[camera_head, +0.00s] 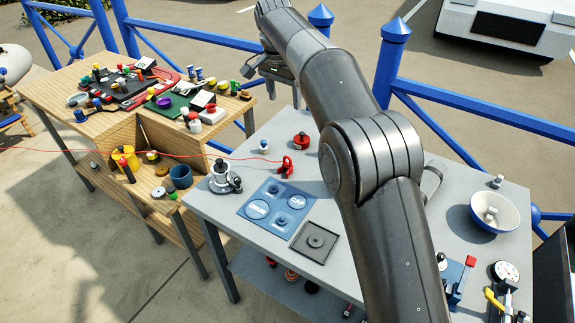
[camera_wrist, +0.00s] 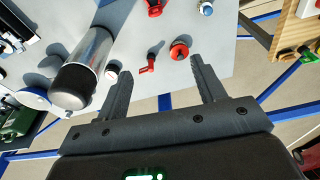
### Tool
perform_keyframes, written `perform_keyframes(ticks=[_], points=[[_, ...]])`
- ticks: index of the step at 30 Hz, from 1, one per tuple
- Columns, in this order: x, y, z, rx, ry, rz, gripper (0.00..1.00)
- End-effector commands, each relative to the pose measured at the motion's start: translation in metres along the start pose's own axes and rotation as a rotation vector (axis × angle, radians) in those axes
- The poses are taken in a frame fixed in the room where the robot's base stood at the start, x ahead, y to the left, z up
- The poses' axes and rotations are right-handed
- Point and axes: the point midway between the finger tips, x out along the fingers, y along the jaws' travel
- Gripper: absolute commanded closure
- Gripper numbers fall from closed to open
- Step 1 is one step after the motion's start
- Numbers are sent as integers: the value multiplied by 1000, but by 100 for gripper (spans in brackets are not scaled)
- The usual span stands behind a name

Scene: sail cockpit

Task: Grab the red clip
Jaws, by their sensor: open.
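My gripper (camera_wrist: 160,66) is open and empty, its two dark fingers spread apart in the wrist view. A small red piece (camera_wrist: 148,63), which looks like the red clip, lies on the grey table beyond the fingertips, between the fingers in the picture and nearer the left one. It is apart from both fingers. I cannot pick it out in the head view, where my arm covers part of the table. In the head view my gripper (camera_head: 272,84) hangs near the far edge of the grey table.
A red round knob-like piece (camera_wrist: 179,50) sits beside the small red piece. A silver cylinder with a dark end (camera_wrist: 88,68) is to its left. Another red piece (camera_head: 286,167) with a red cord stands on the grey table (camera_head: 222,213). A blue railing (camera_head: 480,110) runs behind.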

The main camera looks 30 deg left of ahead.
Motion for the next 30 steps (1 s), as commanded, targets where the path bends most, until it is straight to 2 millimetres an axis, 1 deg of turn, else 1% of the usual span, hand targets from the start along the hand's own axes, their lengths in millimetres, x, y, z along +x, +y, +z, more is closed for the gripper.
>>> perform_keyframes(ticks=[1, 3, 7, 10, 13, 15, 20, 24, 27, 30], points=[[10, 1, 2, 0, -2, 3, 37], [22, 1, 4, 0, -2, 3, 37], [58, 1, 10, -1, -3, 5, 37], [93, 1, 15, -2, -4, 6, 37], [121, 1, 19, -1, -3, 4, 37], [133, 1, 20, -1, -2, 3, 37], [150, 1, 21, 0, -1, 2, 37], [173, 1, 21, 0, -2, 3, 37], [186, 1, 21, 0, -1, 2, 37], [193, 1, 21, 0, -1, 1, 37]])
